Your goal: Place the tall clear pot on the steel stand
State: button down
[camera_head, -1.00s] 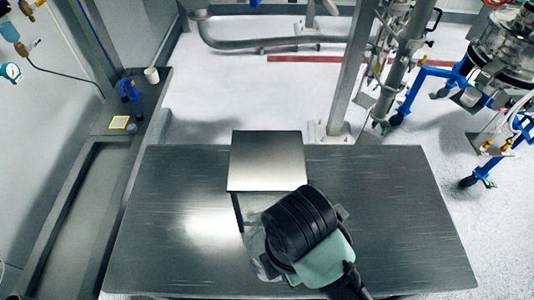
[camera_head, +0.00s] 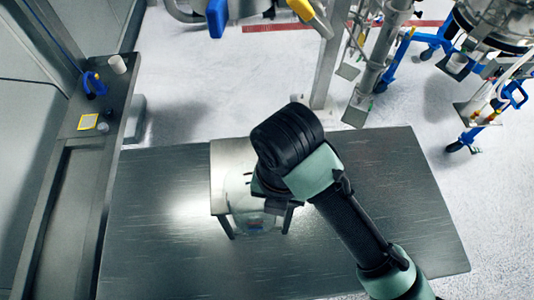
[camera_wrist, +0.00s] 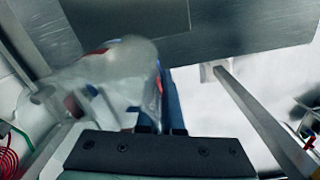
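The tall clear pot (camera_head: 240,196) is see-through and held at my gripper (camera_head: 268,200). In the head view it overlaps the steel stand (camera_head: 222,157), a square metal plate on legs on the table. I cannot tell whether the pot touches the stand or hangs above or in front of it. In the wrist view the pot (camera_wrist: 108,75) shows blurred and tilted beside a dark blue finger, beyond the black gripper plate. The fingertips are mostly hidden, but the pot stays with the gripper. My wrist and arm hide the right part of the stand.
The steel table (camera_head: 160,250) is otherwise bare, with free room left and right. A counter (camera_head: 75,185) at the left holds a blue bottle (camera_head: 94,84), a white cup (camera_head: 117,64) and a yellow square (camera_head: 88,121). A metal post (camera_head: 332,55) rises behind the table.

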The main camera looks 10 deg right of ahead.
jog(key=w+f, duration=0.1)
jog(key=w, duration=0.3)
jog(key=w+f, duration=0.1)
jog(key=w, duration=0.2)
jog(key=w+f, duration=0.1)
jog(key=w, duration=0.3)
jog(key=shift+w, duration=0.3)
jog(key=shift+w+f, duration=0.15)
jog(key=shift+f, duration=0.15)
jog(key=shift+f, duration=0.2)
jog(key=c, duration=1.1)
grip_release()
jog(key=shift+r, duration=0.1)
